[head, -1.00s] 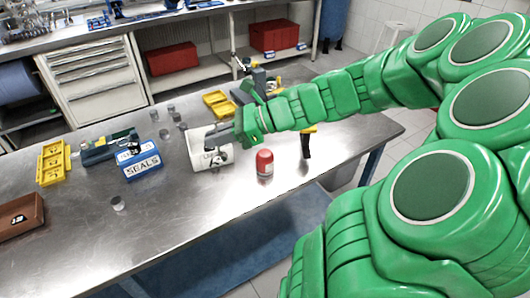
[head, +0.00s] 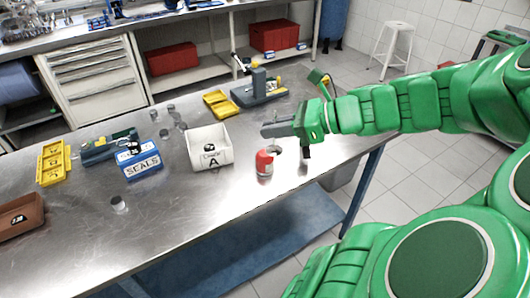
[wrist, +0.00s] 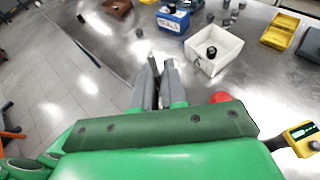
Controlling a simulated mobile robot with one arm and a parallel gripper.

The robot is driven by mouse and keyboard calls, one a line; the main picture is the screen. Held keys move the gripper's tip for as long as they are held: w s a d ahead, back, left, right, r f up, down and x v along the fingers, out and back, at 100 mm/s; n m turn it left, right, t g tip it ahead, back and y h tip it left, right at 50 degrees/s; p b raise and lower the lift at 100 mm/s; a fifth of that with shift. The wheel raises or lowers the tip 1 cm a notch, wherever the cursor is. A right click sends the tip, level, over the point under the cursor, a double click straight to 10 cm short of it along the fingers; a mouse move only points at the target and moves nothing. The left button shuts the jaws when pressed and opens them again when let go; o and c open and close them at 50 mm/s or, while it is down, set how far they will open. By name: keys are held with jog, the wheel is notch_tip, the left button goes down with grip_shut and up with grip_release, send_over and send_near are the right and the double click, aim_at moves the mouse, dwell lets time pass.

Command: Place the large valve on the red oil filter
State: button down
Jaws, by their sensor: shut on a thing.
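The red oil filter (head: 264,164) stands upright on the steel table, right of the white crate; a bit of its red side shows behind my gripper in the wrist view (wrist: 220,97). My gripper (head: 267,130) points left just above and behind the filter, apart from it as far as I can tell. Its grey fingers (wrist: 156,72) are close together, shut on the large valve, of which little can be made out between the fingertips.
The white crate (head: 200,160) marked A stands left of the filter, with a dark shape at its front. A blue seals box (head: 140,165), yellow trays (head: 220,104) and several grey cylinders are farther left and back. The table front is clear.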

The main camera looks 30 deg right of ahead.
jog(key=shift+s+d, duration=0.1)
jog(key=shift+d, duration=0.1)
jog(key=w+d+f, duration=0.1)
jog(key=w+f, duration=0.2)
jog(key=w, duration=0.1)
jog(key=w+d+f, duration=0.2)
jog(key=w+f, duration=0.1)
jog(key=w, duration=0.1)
jog(key=w+d+f, duration=0.2)
jog(key=w+f, duration=0.2)
jog(key=w, duration=0.1)
jog(key=shift+s+f, duration=0.1)
jog(key=shift+f, duration=1.4)
jog(key=shift+f, duration=0.15)
jog(key=c, duration=1.2)
grip_release()
